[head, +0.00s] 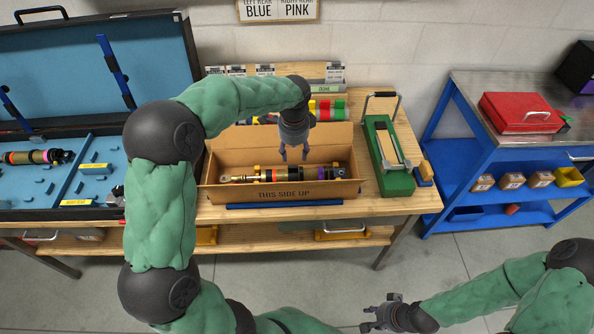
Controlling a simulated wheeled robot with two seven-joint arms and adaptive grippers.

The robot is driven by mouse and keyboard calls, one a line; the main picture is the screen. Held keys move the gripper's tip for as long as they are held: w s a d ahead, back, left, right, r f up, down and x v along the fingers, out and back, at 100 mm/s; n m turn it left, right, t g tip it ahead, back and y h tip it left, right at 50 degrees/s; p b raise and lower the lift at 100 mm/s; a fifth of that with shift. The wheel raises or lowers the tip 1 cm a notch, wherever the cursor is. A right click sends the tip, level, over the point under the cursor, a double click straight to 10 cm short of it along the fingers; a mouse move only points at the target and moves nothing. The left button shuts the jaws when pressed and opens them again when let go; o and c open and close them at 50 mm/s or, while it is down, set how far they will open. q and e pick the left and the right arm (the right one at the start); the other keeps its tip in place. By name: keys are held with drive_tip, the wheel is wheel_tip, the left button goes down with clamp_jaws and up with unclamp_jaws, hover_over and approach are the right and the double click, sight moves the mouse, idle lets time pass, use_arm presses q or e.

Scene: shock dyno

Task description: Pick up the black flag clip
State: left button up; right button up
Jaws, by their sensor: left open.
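A cardboard box (290,199) marked "THIS SIDE UP" stands open on the wooden bench. A shock absorber (288,174) with gold, black and purple parts lies lengthwise in it. My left gripper (293,155) points down over the box, just above the middle of the shock, with its fingers apart and nothing visible between them. I cannot make out the black flag clip for certain; dark parts on the shock are too small to tell apart. My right gripper (366,318) is low at the right, in front of the bench, with its fingers apart and empty.
A blue-lined case (97,160) holding another shock (37,157) is at the left. A green fixture (399,184) stands right of the box, and a blue bar (284,205) lies before it. A blue cart (447,150) carries a red toolbox (517,112).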

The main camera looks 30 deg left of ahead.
sight(293, 167)
use_arm(q)
drive_tip(key=f, duration=0.2)
drive_tip(key=w+f+b, duration=0.1)
drive_tip(key=f, duration=0.1)
drive_tip(key=f+b, duration=0.1)
drive_tip(key=f, duration=0.1)
drive_tip(key=shift+w+a+f, duration=0.2)
drive_tip(key=shift+a+f, duration=0.05)
drive_tip(key=shift+f, duration=0.1)
drive_tip(key=shift+w+a+f+b, duration=0.1)
drive_tip(key=shift+a+f+b, duration=0.2)
drive_tip(key=shift+f, duration=0.55)
drive_tip(key=shift+w+a+f+b, duration=0.15)
drive_tip(key=shift+f+b, duration=0.3)
drive_tip(key=shift+f, duration=0.4)
drive_tip(key=shift+w+a+f+b, duration=0.1)
drive_tip(key=shift+f+b, duration=0.25)
drive_tip(key=shift+f, duration=0.5)
use_arm(e)
drive_tip(key=f, duration=0.4)
drive_tip(key=shift+w+f, duration=0.35)
use_arm(q)
drive_tip(key=shift+c, duration=0.3)
drive_tip(key=c, duration=0.9)
